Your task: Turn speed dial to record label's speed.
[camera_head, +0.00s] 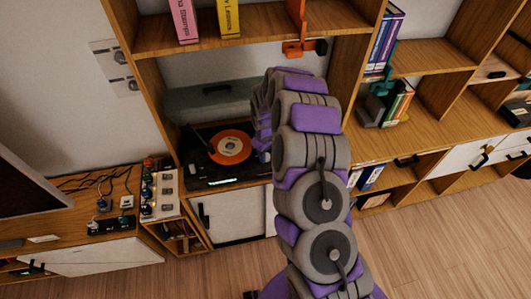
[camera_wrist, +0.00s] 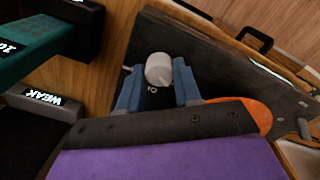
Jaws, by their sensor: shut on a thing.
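The turntable (camera_head: 196,179) sits in a shelf bay in the head view, with an orange record (camera_head: 216,155) on it. The record has a pale centre label (camera_head: 230,146), too small to read. In the wrist view, the turntable's dark top (camera_wrist: 200,50) is tilted across the picture and an edge of the orange record (camera_wrist: 261,115) shows at right. My gripper (camera_wrist: 158,72) is shut on the pale round speed dial (camera_wrist: 158,66), one blue finger on each side. A small white marking shows just below the dial, partly hidden. In the head view my arm hides the gripper and dial.
A raised translucent lid (camera_head: 205,100) stands behind the record. Small controls on a white panel (camera_head: 165,195) stand left of the turntable; bookshelves flank it at right.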

